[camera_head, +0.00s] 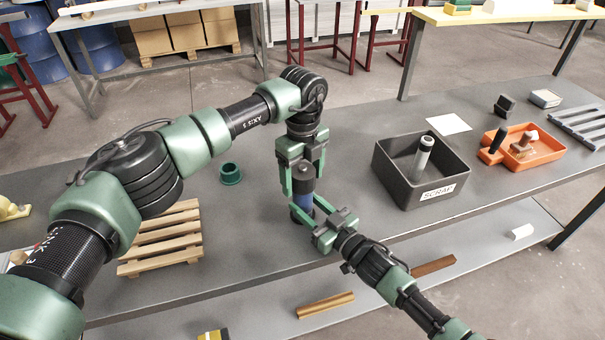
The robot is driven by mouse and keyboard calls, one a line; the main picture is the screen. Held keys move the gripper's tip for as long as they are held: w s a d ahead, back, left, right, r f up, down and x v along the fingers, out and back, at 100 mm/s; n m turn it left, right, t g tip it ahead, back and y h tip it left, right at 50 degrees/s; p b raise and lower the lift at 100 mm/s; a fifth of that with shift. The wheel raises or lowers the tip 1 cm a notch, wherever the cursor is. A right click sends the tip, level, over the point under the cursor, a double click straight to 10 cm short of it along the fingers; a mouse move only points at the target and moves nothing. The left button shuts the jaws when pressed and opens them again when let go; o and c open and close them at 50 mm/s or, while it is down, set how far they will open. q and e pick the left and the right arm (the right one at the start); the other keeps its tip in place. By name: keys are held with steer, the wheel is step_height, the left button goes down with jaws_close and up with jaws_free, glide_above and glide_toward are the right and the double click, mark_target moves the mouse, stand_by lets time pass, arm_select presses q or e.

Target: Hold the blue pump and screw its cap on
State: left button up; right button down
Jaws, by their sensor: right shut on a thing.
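Whether that dark part is the cap cannot be told. A dark green round piece with a hollow top (230,173) stands on the table to the left, apart from both grippers.
A wooden pallet (160,238) lies left of the pump. A black scrap bin (391,178) holding a grey cylinder (424,155) stands to the right. Farther right are an orange tray (548,154) and a grey rack (578,124). The table's front edge is close to the pump.

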arm_select(q)
steer(key=c, duration=1.4)
steer(key=m, duration=1.2)
steer(key=shift+m, duration=0.3)
steer(key=m, duration=0.4)
steer(key=shift+m, duration=0.4)
steer(key=m, duration=0.4)
steer(key=shift+m, duration=0.3)
steer(key=m, duration=0.7)
steer(key=o, duration=1.6)
steer(key=shift+o, duration=0.2)
